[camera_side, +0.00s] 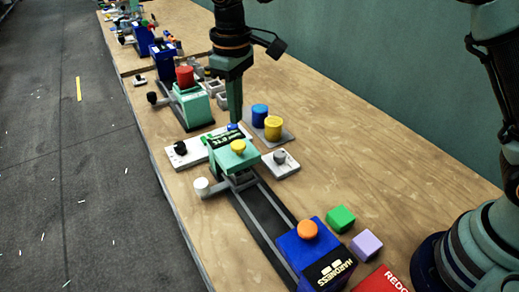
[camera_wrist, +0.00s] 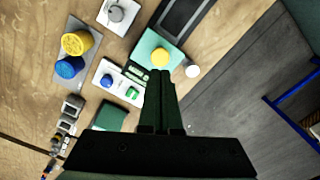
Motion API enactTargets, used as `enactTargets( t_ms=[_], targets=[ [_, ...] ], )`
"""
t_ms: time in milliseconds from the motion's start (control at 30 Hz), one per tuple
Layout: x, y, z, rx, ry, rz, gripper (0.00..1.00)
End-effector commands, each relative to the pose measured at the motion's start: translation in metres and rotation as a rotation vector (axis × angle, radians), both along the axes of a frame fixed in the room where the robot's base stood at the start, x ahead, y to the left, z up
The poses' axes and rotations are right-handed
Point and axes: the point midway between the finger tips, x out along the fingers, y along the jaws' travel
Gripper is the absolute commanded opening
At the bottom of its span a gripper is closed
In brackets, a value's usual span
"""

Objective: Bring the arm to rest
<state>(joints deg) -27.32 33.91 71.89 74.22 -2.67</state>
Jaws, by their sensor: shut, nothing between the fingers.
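My gripper (camera_side: 234,116) is shut and empty. In the side view it points down above the bench, just behind the green press block with a yellow knob (camera_side: 237,146). In the wrist view my shut fingers (camera_wrist: 160,82) reach up the middle, below that yellow knob (camera_wrist: 160,57). I cannot tell the exact height of the fingertips above the bench.
A blue knob (camera_side: 260,111) and a yellow knob (camera_side: 273,125) stand on a grey plate. A red-topped press (camera_side: 187,88) stands further back. A blue hardness block (camera_side: 311,252), a green cube (camera_side: 341,219) and a lilac cube (camera_side: 366,245) are in front. Bare wood (camera_side: 350,140) lies right.

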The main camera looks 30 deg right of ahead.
Motion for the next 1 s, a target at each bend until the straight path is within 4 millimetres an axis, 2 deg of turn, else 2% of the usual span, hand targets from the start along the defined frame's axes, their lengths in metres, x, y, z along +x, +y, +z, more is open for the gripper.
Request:
enactTargets(
  t_ms=[300, 433, 567, 700, 1000],
  targets=[
    [0.000, -0.001, 0.002, 0.001, -0.002, -0.002, 0.00],
    [-0.001, -0.014, 0.013, 0.011, -0.024, -0.026, 0.00],
    [-0.009, -0.044, 0.037, 0.034, -0.071, -0.080, 0.00],
    [-0.026, -0.083, 0.060, 0.059, -0.134, -0.154, 0.00],
    [-0.078, -0.158, 0.084, 0.100, -0.276, -0.308, 0.00]
  ],
)
